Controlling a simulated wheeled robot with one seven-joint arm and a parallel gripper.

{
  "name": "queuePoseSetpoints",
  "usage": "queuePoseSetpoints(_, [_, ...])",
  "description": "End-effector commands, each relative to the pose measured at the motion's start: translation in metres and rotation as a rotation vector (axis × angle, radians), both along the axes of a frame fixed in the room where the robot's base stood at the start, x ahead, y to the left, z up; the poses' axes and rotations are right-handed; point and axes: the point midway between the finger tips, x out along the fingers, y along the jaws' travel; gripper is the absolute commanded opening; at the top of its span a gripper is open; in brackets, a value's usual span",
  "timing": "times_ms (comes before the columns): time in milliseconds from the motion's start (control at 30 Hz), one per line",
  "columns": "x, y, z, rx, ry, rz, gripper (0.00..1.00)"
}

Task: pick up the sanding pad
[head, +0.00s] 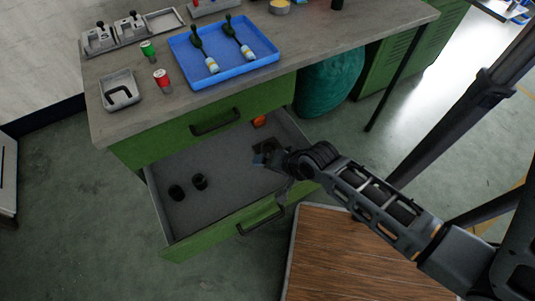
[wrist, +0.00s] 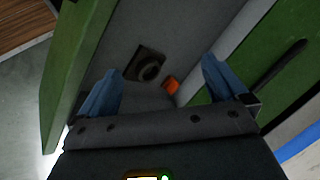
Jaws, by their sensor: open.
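The green drawer (head: 215,205) is pulled open below the workbench. Inside it, a small orange block (head: 259,121) lies near the back right; it also shows in the wrist view (wrist: 171,86). A dark square piece with a round raised centre (wrist: 145,66) lies beside it on the drawer floor. I cannot tell for certain which of these is the sanding pad. My gripper (head: 262,156) is over the right part of the drawer. In the wrist view its blue fingers (wrist: 160,80) are spread apart with nothing held, and both pieces appear between and beyond them.
The drawer front and handle (head: 262,220) and the bench edge above border the opening. A blue tray (head: 190,70) with two bottle-like tools is on the bench. A wood-topped surface (head: 345,260) is in front.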

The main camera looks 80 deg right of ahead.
Motion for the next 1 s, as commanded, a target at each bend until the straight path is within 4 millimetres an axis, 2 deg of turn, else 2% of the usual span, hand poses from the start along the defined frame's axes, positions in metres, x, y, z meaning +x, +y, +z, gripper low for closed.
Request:
queuePoseSetpoints(33, [0.005, -0.018, -0.016, 0.066, 0.003, -0.098, 0.99])
queuePoseSetpoints(100, [0.007, -0.037, -0.033, 0.169, 0.013, -0.229, 0.99])
queuePoseSetpoints(233, [0.011, -0.075, -0.058, 0.376, 0.019, -0.491, 0.99])
queuePoseSetpoints(367, [0.014, -0.113, -0.071, 0.588, 0.018, -0.74, 0.99])
queuePoseSetpoints(500, [0.013, -0.142, -0.071, 0.766, 0.016, -0.929, 0.99])
queuePoseSetpoints(600, [0.013, -0.155, -0.067, 0.848, 0.015, -1.007, 0.99])
queuePoseSetpoints(733, [0.013, -0.161, -0.068, 0.899, 0.018, -1.055, 0.99])
queuePoseSetpoints(1000, [0.022, -0.159, -0.091, 0.905, 0.019, -1.06, 0.99])
